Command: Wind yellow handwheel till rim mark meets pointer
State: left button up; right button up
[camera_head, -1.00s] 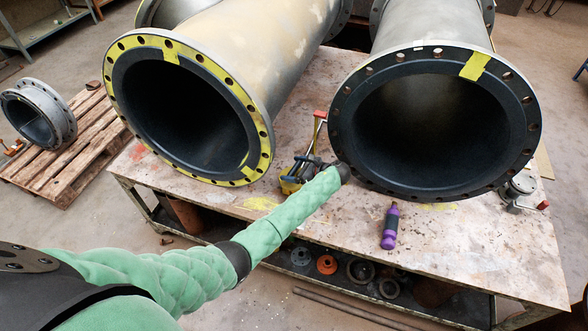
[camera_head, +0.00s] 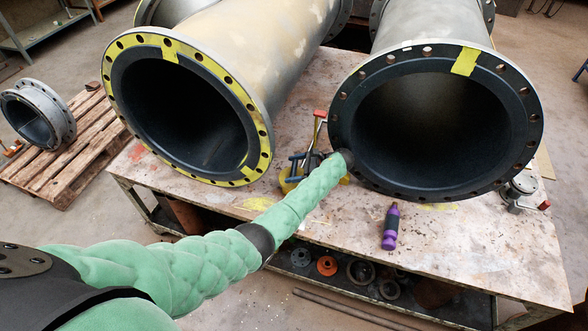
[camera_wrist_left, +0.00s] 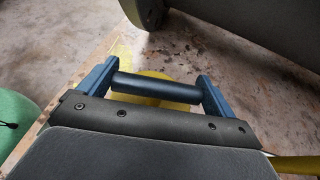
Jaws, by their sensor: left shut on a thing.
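The yellow handwheel (camera_head: 287,184) is on the bench between the two big pipes, mostly hidden by my left forearm in the head view. Part of its yellow face shows in the left wrist view (camera_wrist_left: 152,75), under a dark bar. My left gripper (camera_head: 297,168) is over the wheel. In the left wrist view its two blue fingers (camera_wrist_left: 157,86) are shut on the ends of that dark bar, which looks like the wheel's handle (camera_wrist_left: 158,89). I cannot make out the rim mark. A red-tipped upright piece (camera_head: 320,115) stands just behind; I cannot tell whether it is the pointer.
The left pipe flange (camera_head: 115,88) and right pipe flange (camera_head: 337,125) stand close on both sides. A purple bottle-shaped object (camera_head: 390,228) is on the bench front. A small metal fitting (camera_head: 520,186) is at the right. The bench top (camera_head: 450,245) is bare nearer its front right.

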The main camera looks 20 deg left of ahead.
aim_at(295, 168)
pick_arm(q)
jog(key=o, duration=0.7)
jog(key=shift+d, duration=0.1)
jog(key=shift+w+d+r+b, duration=0.1)
jog(key=shift+w+d+b, duration=0.05)
jog(key=shift+d+b, duration=0.15)
jog(key=b+v, duration=0.1)
jog(key=v, duration=0.1)
jog(key=shift+d, duration=0.35)
jog(key=v, duration=0.2)
jog(key=shift+d+r, duration=0.2)
jog(key=shift+b+v, duration=0.3)
jog(key=shift+v, duration=0.55)
pick_arm(e)
jog(key=shift+w+a+r, duration=0.15)
jog(key=shift+w+a, duration=0.25)
jog(key=shift+w, duration=0.35)
jog(key=shift+w+a+r, duration=0.15)
jog(key=shift+w+a, duration=0.2)
jog(key=shift+w, duration=0.35)
jog(key=shift+w+a+r, duration=0.15)
jog(key=shift+w+a, duration=0.25)
jog(key=shift+w, duration=0.35)
pick_arm(q)
jog(key=shift+r, duration=0.1)
